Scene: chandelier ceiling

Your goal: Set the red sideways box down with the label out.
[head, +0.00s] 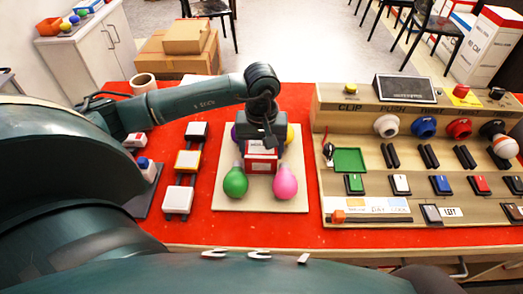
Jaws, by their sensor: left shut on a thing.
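The red box (261,164) has a red face and a paler, whitish face with red edging. My left gripper (262,140) reaches in from the left and points down, shut on the box from above. The box is over the pale board (225,200), between the coloured bulb shapes. I cannot tell whether its underside touches the board, and the gripper hides part of its top. Any marking is too small to read. My right gripper is not in view.
A green bulb (235,182) and a pink bulb (285,183) stand close in front of the box; purple and yellow ones are partly hidden behind. A switch panel (425,120) fills the right of the red table (315,233). Several switches (187,160) line the left.

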